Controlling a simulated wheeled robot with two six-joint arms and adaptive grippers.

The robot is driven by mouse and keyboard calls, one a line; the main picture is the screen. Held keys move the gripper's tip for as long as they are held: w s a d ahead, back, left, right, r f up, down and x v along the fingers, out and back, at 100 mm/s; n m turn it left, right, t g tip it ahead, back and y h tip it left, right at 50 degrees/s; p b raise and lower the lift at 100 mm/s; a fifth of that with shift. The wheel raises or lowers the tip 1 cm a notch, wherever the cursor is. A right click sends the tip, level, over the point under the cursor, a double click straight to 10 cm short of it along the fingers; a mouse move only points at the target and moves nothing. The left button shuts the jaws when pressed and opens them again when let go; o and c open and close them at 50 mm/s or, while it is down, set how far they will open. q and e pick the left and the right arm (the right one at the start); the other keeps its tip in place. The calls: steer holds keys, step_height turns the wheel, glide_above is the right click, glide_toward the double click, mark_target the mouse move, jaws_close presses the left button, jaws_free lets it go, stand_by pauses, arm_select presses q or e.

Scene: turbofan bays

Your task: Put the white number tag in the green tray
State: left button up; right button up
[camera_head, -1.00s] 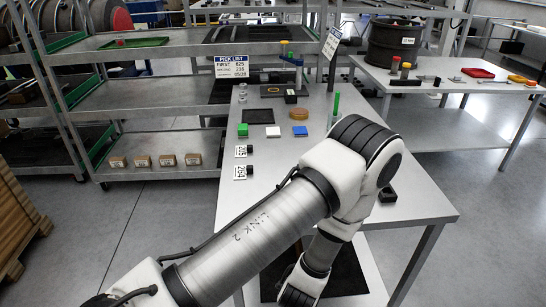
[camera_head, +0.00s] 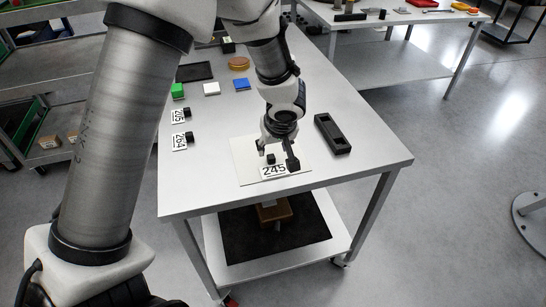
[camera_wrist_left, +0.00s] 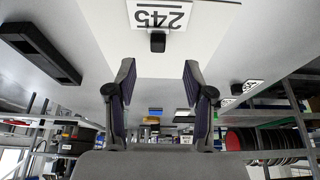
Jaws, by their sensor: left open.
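A white number tag reading 245 (camera_head: 274,171) lies on a pale square plate (camera_head: 244,164) near the front of the grey table. A small black block stands at its back edge. My left gripper (camera_head: 277,156) is open, pointing down close above the block. In the left wrist view, the tag (camera_wrist_left: 160,14) and its block (camera_wrist_left: 157,42) lie beyond the two spread fingers (camera_wrist_left: 159,75), with nothing between them. Two other white number tags (camera_head: 179,116) (camera_head: 180,141) lie at the table's left side. I cannot make out the green tray clearly now. My right gripper is not in view.
A black slotted holder (camera_head: 332,133) lies right of the plate. Green (camera_head: 177,91), white (camera_head: 211,88) and blue (camera_head: 242,84) pieces and an orange disc (camera_head: 238,63) sit farther back. A shelf rack stands left. The table's front corners are clear.

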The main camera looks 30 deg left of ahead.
mark_target(272, 158)
arm_select(q)
steer(key=x, duration=0.7)
steer(key=shift+w+a+f+p, duration=0.15)
steer(key=shift+w+f+p, duration=0.1)
steer(key=shift+w+p, duration=0.1)
steer(key=shift+s+r, duration=0.1)
steer(key=shift+s, duration=0.05)
jaws_close()
